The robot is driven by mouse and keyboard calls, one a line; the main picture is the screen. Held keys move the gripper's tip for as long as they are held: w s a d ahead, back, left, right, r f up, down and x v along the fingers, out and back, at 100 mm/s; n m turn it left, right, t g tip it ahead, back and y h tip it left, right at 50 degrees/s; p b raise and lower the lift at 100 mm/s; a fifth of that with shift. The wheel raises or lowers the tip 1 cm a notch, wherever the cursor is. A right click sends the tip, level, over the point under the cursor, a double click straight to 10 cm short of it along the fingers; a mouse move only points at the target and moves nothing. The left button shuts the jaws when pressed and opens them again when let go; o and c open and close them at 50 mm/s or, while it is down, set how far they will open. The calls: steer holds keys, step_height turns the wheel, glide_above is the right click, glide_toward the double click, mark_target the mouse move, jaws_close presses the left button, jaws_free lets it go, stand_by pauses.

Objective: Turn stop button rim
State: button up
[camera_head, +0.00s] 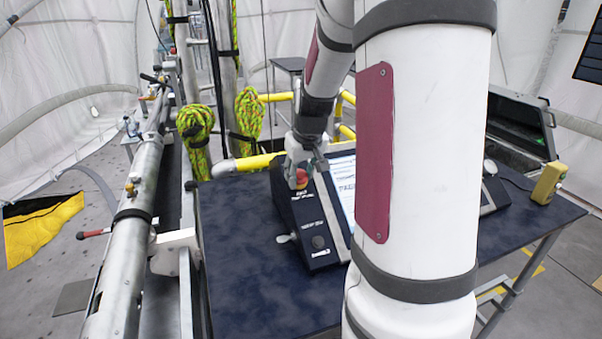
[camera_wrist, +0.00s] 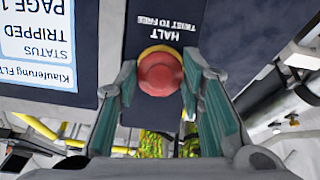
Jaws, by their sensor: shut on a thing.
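The stop button (camera_wrist: 160,74) is a red round knob with a yellow ring around its base. In the head view the red button (camera_head: 301,178) shows just below my gripper (camera_head: 303,162). In the wrist view my gripper (camera_wrist: 160,85) has a green-padded finger on each side of the red knob, shut on its rim. The exact contact points are partly hidden by the fingers.
A screen (camera_wrist: 37,45) beside the button reads "STATUS TRIPPED". The dark blue table (camera_head: 250,270) is bare in front of the box. Yellow rails (camera_head: 250,161) and a metal pole (camera_head: 140,190) stand behind and left.

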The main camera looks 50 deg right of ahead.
steer(key=m+p, duration=0.1)
steer(key=m, duration=0.1)
steer(key=shift+s+r+m, duration=0.1)
steer(key=shift+m, duration=0.3)
steer(key=shift+d+m+t+y+p, duration=0.1)
steer(key=shift+m+t+y+p, duration=0.25)
steer(key=shift+m, duration=0.55)
steer(key=shift+m+t+y+p, duration=0.15)
steer(key=shift+m+p, duration=0.25)
steer(key=shift+m, duration=0.5)
steer(key=o, duration=1.2)
steer(key=v, duration=1.1)
steer(key=shift+s+r, duration=0.1)
steer(key=shift+r, duration=0.3)
